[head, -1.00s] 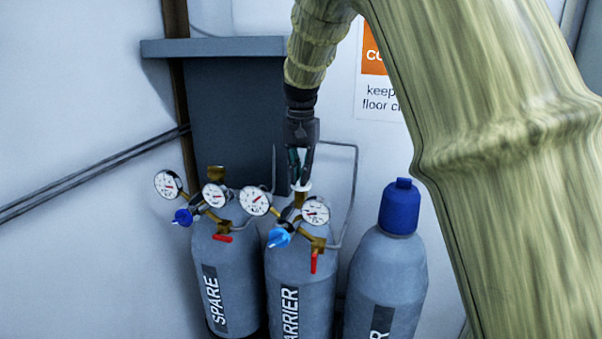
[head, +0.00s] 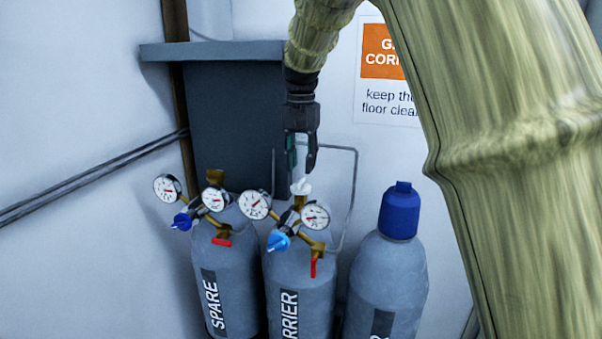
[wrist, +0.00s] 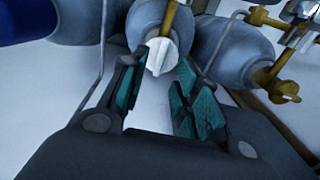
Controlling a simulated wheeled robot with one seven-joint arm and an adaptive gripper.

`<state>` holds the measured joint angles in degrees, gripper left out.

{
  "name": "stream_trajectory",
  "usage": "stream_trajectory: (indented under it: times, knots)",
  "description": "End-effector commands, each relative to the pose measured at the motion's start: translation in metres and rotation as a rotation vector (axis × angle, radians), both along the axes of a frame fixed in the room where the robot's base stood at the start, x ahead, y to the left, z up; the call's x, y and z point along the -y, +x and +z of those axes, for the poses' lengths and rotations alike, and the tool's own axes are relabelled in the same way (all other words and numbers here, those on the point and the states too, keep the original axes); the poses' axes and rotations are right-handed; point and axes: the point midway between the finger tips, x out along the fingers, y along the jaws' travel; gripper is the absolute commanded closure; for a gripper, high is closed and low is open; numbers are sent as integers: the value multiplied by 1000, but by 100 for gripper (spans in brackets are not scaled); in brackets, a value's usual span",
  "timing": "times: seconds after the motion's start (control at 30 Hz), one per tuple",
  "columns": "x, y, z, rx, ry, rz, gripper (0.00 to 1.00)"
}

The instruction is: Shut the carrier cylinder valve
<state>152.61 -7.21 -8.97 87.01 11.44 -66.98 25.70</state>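The carrier cylinder (head: 310,270) is grey with a partly hidden label and stands in the middle of the row. Its white valve knob (head: 301,187) sits on top of the brass neck. My gripper (head: 301,166) points down just above the knob, fingers apart and empty. In the wrist view the white knob (wrist: 160,58) shows just beyond the gap between the open teal-padded fingers (wrist: 160,82), with no finger visibly on it. The carrier regulator has two white gauges (head: 315,216), a light-blue knob (head: 278,240) and a red lever (head: 313,266).
The spare cylinder (head: 213,262) with its own gauges and blue knob (head: 182,221) stands close on the left. A blue-capped cylinder (head: 385,285) stands on the right. A bent grey pipe (head: 354,185) runs behind the carrier. A wall sign (head: 388,75) hangs above.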

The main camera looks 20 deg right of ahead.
Motion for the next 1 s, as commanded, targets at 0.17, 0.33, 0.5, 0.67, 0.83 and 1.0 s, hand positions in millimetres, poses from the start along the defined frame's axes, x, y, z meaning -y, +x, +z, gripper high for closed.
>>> stream_trajectory:
  times: [0.17, 0.33, 0.5, 0.67, 0.83, 1.0]
  knots:
    - [0, 1, 34, 4, -1, 1, 69]
    - [1, 1, 58, 4, 0, 1, 69]
    - [1, 1, 72, 2, 0, 0, 69]
    - [1, 1, 76, 2, 0, 0, 69]
    - [1, 1, 76, 2, 0, 0, 69]
    - [1, 1, 76, 2, 0, 0, 69]
